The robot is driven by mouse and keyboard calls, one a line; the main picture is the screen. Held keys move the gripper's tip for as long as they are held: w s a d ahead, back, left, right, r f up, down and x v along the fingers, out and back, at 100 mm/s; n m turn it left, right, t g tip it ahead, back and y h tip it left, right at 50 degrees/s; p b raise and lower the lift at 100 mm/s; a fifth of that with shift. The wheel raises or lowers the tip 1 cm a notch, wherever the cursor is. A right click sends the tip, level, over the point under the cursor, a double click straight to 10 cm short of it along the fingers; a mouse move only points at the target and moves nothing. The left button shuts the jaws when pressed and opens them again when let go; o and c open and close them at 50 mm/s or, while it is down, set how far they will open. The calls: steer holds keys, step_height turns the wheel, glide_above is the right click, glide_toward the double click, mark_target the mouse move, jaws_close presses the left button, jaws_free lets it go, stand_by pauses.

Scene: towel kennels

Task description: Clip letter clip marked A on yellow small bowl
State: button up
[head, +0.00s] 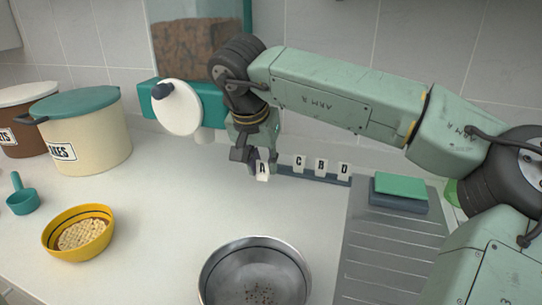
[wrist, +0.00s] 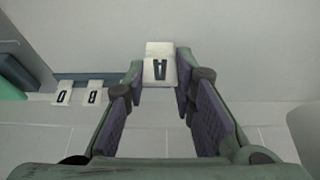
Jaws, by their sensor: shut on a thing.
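The letter clip marked A (head: 262,171) is a small white clip with a black letter. My gripper (head: 257,160) is shut on it at the left end of the clip rail. In the wrist view the clip (wrist: 160,66) sits between the two fingertips (wrist: 160,80). I cannot tell whether it is clear of the rail. The yellow small bowl (head: 53,244) stands on the counter at the front left, away from my gripper. It has a dark stripe and holds pale food pieces.
Clips C (head: 299,163), B (head: 321,167) and D (head: 343,171) stand on the dark rail (head: 290,173). A steel bowl (head: 208,282) is at the front middle. A teal scoop (head: 22,200) and a cream bin (head: 100,145) are at left. The counter between is clear.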

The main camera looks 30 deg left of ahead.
steer(key=s, duration=0.2)
steer(key=s+d+b, duration=0.1)
steer(key=s, duration=0.1)
steer(key=s+d, duration=0.1)
steer(key=s, duration=0.2)
steer(key=shift+s+a, duration=0.1)
steer(key=shift+s, duration=0.1)
